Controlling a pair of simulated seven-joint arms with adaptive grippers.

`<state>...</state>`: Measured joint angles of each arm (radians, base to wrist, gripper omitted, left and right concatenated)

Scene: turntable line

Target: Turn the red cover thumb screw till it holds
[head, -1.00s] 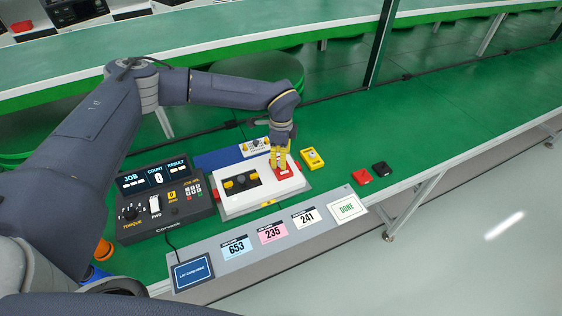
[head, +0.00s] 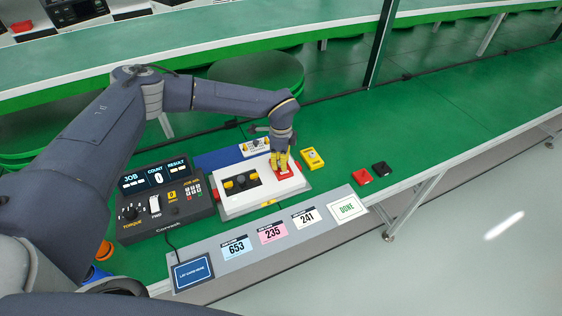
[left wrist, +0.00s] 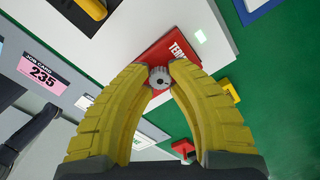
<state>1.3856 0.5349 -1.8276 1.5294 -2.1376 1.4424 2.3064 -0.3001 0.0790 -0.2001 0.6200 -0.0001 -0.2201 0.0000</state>
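The red cover (left wrist: 163,52), with white lettering partly hidden, lies on the white housing (left wrist: 121,75). In the head view the red cover (head: 285,171) is at the right end of the housing (head: 235,206). A small grey knurled thumb screw (left wrist: 159,79) stands on the cover. My left gripper (left wrist: 159,70) has its yellow fingertips on either side of the screw, apparently touching it. In the head view my left gripper (head: 281,163) points down onto the cover and hides the screw. My right gripper is in neither view.
A torque controller (head: 163,199) stands left of the housing. A yellow device (head: 312,159), a red block (head: 362,177) and a black block (head: 382,169) lie to the right. A card strip (head: 285,250) runs along the front. The green belt further right is clear.

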